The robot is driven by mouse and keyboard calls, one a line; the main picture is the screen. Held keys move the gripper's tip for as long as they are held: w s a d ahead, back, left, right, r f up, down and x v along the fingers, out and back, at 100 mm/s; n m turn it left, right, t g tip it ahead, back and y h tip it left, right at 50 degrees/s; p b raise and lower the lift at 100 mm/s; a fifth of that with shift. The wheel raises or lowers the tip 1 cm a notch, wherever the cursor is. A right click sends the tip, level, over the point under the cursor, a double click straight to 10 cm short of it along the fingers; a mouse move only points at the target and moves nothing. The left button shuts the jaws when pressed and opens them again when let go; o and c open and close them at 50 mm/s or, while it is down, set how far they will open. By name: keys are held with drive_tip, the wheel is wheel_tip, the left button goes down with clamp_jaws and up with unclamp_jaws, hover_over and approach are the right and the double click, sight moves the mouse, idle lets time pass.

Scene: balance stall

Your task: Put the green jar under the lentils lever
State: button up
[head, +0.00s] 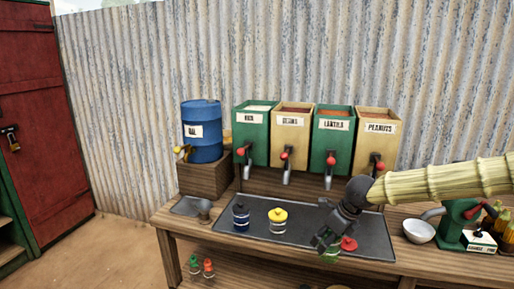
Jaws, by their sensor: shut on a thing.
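My gripper (331,228) is at the front right of the dark mat, shut on the green jar (325,243). The gripper partly covers the jar. I cannot tell whether the jar touches the mat. The lentils dispenser (333,140) is a green box, third from the left in its row. Its red-knobbed lever (331,160) and metal spout (328,181) hang at its front, above and behind my gripper. A red-lidded jar (349,244) is close beside the green jar on its right, mostly hidden.
A blue jar (241,217) and a yellow-lidded jar (278,220) stand on the dark mat (300,232) to the left. Rice, beans and peanuts dispensers flank the lentils one. A white bowl (419,232) and a green machine (459,224) are at the right.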

drive_tip(key=s+a+f+n+g+h, duration=0.1)
drive_tip(key=s+f+n+g, duration=0.3)
drive_tip(key=s+f+n, duration=0.4)
drive_tip(key=s+a+f+n+g+h, duration=0.2)
drive_tip(key=s+f+n, duration=0.6)
drive_tip(key=n, duration=1.1)
drive_tip(key=shift+s+a+f+n+g, duration=0.15)
drive_tip(key=shift+a+f+n+g, duration=0.3)
drive_tip(key=shift+f+g, duration=1)
drive_tip(key=shift+f+t, duration=0.35)
drive_tip(key=shift+t, duration=0.2)
